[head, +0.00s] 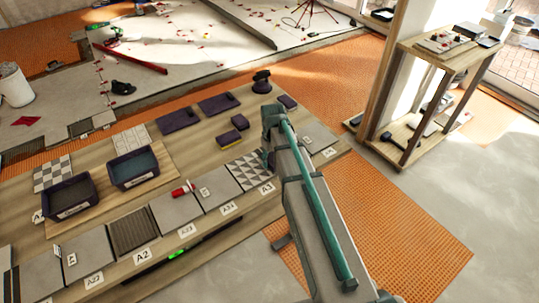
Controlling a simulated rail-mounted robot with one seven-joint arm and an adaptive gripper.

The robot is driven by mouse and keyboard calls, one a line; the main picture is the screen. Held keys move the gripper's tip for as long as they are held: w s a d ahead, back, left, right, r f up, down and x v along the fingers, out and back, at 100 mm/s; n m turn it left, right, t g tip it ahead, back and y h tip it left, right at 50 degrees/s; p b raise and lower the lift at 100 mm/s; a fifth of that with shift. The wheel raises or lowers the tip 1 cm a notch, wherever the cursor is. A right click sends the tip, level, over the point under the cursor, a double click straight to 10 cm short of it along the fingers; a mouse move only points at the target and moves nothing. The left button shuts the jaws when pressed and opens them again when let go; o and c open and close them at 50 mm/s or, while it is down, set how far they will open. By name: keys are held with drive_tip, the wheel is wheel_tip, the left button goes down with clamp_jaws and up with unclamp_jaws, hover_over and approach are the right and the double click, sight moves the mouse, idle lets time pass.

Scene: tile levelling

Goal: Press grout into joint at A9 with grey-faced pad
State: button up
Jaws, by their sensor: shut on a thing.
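My arm rises from the lower right and its upper end stands over the bench (330,158), near the patterned tile (247,166). My gripper cannot be made out; the arm hides what lies behind it. I cannot pick out the grey-faced pad. Several dark purple pieces lie on the bench: one block has a yellow edge (230,138), a smaller block (240,122) lies by it, and two flat trays (180,120) (218,103) lie further back. No label A9 is readable; labels A2 (142,255), A23 (187,231), A24 (229,209) and A3 (266,188) show along the front.
Two dark bins (70,211) (134,181) stand on the bench's left part. A red marker-like item (183,190) lies on a grey tile. A wooden shelf unit (385,95) stands at the right. Orange matting (400,220) and bare grey floor (475,195) lie right of my arm.

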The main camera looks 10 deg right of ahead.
drive_tip(key=shift+s+d, duration=0.3)
drive_tip(key=shift+s, duration=0.6)
drive_tip(key=shift+s+d, duration=0.3)
drive_tip(key=shift+s, duration=0.55)
drive_tip(key=shift+s+d, duration=0.3)
drive_tip(key=shift+s, duration=0.6)
drive_tip(key=r+p, duration=0.1)
drive_tip(key=r, duration=0.1)
drive_tip(key=shift+w+r+p, duration=0.2)
drive_tip(key=shift+r+p, duration=0.15)
wheel_tip(320, 180, up, 6)
drive_tip(key=p, duration=0.4)
drive_tip(key=shift+f, duration=0.25)
